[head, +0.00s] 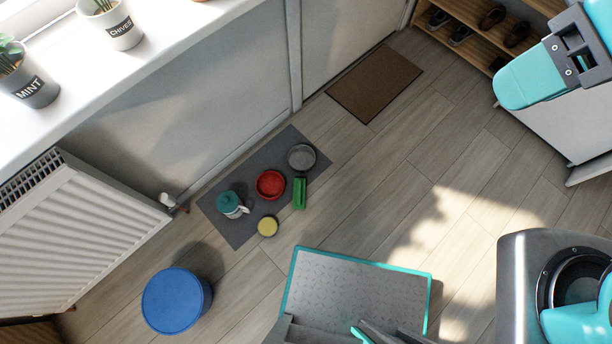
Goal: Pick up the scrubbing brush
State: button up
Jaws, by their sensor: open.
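The green scrubbing brush (299,193) lies on the floor at the right edge of the grey mat (232,226), in the middle of the head view. It is a small, narrow block, close to the right of a red bowl (270,184) and below a grey round dish (301,157). Nothing covers it from above. I cannot make out my gripper in this view. Only teal and grey parts of my body show, at the right and bottom edges, well apart from the brush.
A teal and white pitcher (231,204) and a yellow round item (267,226) are left of the brush. A blue round stool or tub (176,300) stands lower left. A white radiator (84,226) and wall bound the left. A brown doormat (374,83) lies beyond. Floor right of the brush is clear.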

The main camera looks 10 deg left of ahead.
aim_at(300, 184)
jog(key=u, duration=0.15)
jog(key=k, duration=0.35)
jog(key=u, duration=0.7)
jog(key=k, duration=0.75)
jog(key=z, duration=0.6)
jog(key=i, duration=1.15)
jog(key=u, duration=0.55)
jog(key=i, duration=0.45)
jog(key=u, duration=0.45)
